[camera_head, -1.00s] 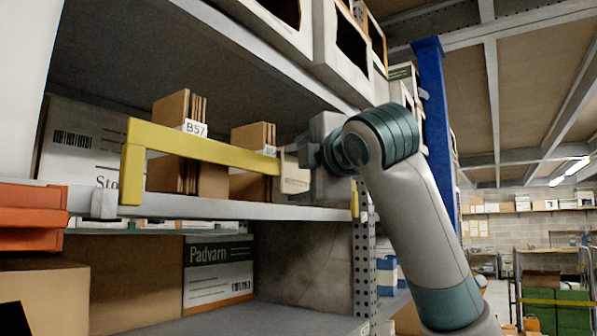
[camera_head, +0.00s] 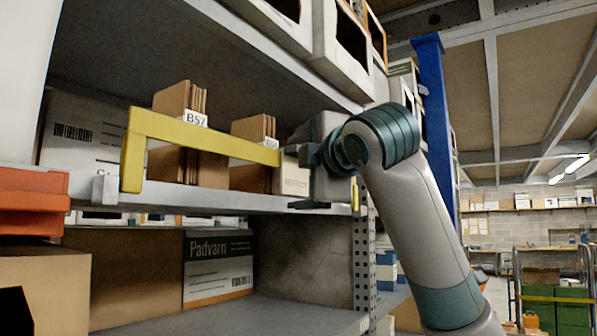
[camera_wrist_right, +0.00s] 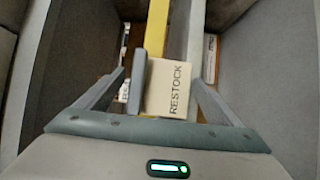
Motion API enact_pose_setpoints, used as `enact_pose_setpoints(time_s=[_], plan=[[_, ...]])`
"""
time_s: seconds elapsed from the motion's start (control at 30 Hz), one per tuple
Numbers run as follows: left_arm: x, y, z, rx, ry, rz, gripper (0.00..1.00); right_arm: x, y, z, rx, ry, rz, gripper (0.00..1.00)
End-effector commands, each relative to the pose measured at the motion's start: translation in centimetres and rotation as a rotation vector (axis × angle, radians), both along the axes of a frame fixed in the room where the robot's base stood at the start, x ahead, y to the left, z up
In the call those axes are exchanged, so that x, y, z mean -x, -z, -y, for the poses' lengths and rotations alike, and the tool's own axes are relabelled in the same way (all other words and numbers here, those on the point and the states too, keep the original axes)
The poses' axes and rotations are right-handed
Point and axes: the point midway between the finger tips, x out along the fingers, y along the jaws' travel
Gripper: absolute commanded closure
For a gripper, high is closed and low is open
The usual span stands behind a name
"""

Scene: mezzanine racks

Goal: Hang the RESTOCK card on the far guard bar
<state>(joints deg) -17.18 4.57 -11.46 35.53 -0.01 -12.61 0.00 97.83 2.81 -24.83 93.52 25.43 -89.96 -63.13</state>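The yellow guard bar (camera_head: 205,143) runs along the front of the shelf, and its right part is hidden behind my right gripper. The cream RESTOCK card (camera_head: 293,178) is just below the bar's line at the gripper; it also shows in the right wrist view (camera_wrist_right: 168,88), close against the bar (camera_wrist_right: 156,30). My right gripper (camera_head: 294,176) is open, with its fingers spread on either side of the card. The right wrist view shows the fingers (camera_wrist_right: 168,82) apart around it. How the card's top meets the bar is hidden. My left gripper is out of view.
Cardboard dividers with a B57 label (camera_head: 195,118) stand on the shelf behind the bar. An orange bin (camera_head: 30,203) is at the left. A Padvarn box (camera_head: 218,270) sits on the lower shelf. A blue upright (camera_head: 437,125) stands right of the gripper.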

Motion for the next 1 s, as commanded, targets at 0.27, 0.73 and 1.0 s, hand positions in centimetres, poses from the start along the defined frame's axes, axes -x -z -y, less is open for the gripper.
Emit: enact_pose_setpoints(time_s=[0.27, 0.73, 1.0], plan=[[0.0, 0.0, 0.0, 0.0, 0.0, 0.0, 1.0, 0.0, 0.0, 0.0, 0.0, 0.0, 0.0, 0.13], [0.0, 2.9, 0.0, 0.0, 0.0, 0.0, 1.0, 3.9, 0.3, 1.6, -0.001, 0.0, 0.005, 0.13], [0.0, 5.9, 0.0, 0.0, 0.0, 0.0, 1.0, 9.0, 0.4, 3.6, -0.001, 0.001, 0.006, 0.13]])
